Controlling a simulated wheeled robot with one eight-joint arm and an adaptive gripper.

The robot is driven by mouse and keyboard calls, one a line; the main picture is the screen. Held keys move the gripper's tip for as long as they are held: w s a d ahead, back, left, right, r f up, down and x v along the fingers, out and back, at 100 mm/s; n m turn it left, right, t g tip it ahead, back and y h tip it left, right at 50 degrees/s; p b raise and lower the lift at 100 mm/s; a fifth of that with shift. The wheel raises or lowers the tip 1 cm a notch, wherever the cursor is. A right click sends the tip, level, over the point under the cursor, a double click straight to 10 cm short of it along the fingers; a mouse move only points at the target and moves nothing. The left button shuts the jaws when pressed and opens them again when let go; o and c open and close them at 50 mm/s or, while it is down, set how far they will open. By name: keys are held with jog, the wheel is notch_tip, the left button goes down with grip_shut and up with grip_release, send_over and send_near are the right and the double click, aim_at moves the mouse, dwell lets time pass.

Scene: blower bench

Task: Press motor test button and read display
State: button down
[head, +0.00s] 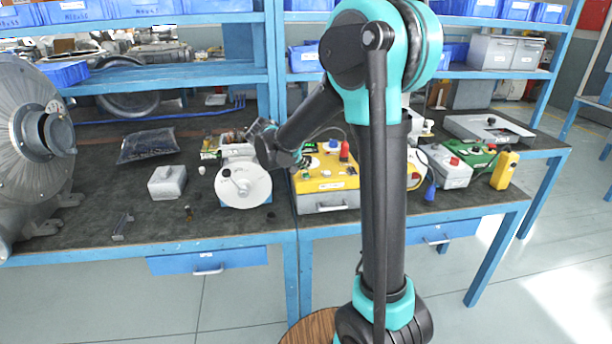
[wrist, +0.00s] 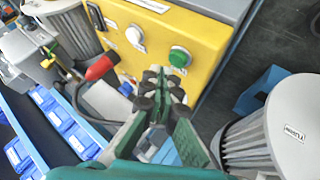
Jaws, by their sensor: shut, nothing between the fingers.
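A yellow control box (head: 327,180) sits on the bench; it fills the upper middle of the wrist view (wrist: 185,22). Its panel carries a green button (wrist: 179,57) in a pale collar and a white knob (wrist: 135,37). My gripper (wrist: 158,78) is shut and empty. Its fingertips appear close to the green button, just below and left of it in the wrist view; I cannot tell whether they touch. In the head view my wrist is left of the box, and the fingers are hard to make out. I cannot make out a display reading.
A white-faced motor (head: 243,184) stands left of the yellow box; a ribbed grey motor (wrist: 255,140) is near my gripper. A red connector (wrist: 102,67) hangs by the panel. A grey-white block (head: 167,182) and a yellow pendant (head: 504,170) are farther off.

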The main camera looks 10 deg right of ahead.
aim_at(305, 175)
jog(key=shift+r, duration=0.15)
jog(key=shift+r, duration=2.4)
jog(key=s+d+f+y, duration=0.1)
jog(key=s+f, duration=0.4)
jog(key=s, duration=0.5)
jog(key=s+d+f+g+y, duration=0.1)
jog(key=s+d+f+y, duration=0.1)
jog(key=s+f, duration=0.4)
jog(key=s+d+f+g+y, duration=0.1)
jog(key=s+f+y, duration=0.2)
jog(key=s, duration=1.1)
notch_tip(305, 175, down, 3)
jog(key=shift+d+n+y, duration=0.3)
jog(key=shift+d+y, duration=0.05)
jog(key=shift+y, duration=0.05)
jog(key=shift+w, duration=0.1)
